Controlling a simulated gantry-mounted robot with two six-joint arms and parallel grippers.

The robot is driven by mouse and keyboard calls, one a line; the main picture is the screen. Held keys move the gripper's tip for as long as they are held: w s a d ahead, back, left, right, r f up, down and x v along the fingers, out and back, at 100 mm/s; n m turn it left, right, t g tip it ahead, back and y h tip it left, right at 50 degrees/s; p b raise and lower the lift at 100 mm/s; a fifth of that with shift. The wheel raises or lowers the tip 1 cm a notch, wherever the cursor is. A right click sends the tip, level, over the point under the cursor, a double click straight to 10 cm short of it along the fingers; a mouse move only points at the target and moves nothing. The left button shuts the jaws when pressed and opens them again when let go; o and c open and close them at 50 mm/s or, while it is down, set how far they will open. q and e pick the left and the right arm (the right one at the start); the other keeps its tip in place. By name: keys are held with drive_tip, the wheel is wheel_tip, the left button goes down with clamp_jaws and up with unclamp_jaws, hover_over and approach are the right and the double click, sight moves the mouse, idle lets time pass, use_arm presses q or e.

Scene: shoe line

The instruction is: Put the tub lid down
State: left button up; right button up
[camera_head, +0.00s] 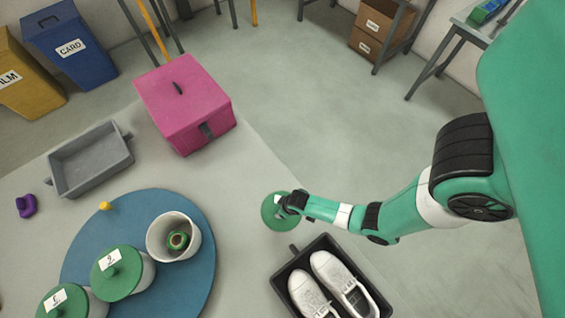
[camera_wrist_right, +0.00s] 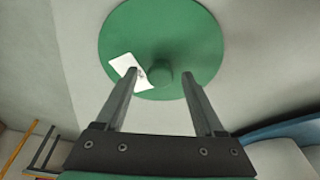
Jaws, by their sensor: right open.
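The green round tub lid (camera_head: 269,214) with a white label lies near the right edge of the grey table, apart from the tubs. In the right wrist view the lid (camera_wrist_right: 200,40) shows its knob (camera_wrist_right: 160,79) up. My right gripper (camera_head: 284,207) is at the lid, and in the wrist view its fingers (camera_wrist_right: 160,74) are open on either side of the knob, with gaps. An open white tub (camera_head: 155,241) stands on the blue round mat (camera_head: 190,283) with a green and brown object inside. My left gripper is not in view.
Two green-lidded tubs (camera_head: 128,258) (camera_head: 70,305) stand left of the open tub. A dark tray (camera_head: 287,272) holding white shoes is just below the lid. A pink box (camera_head: 180,95), a grey tray (camera_head: 120,163) and a purple object (camera_head: 27,206) are further off.

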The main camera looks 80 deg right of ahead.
drive_tip(key=p+v, duration=0.9)
drive_tip(key=v, duration=0.2)
drive_tip(key=shift+r, duration=0.3)
drive_tip(key=shift+s, duration=0.15)
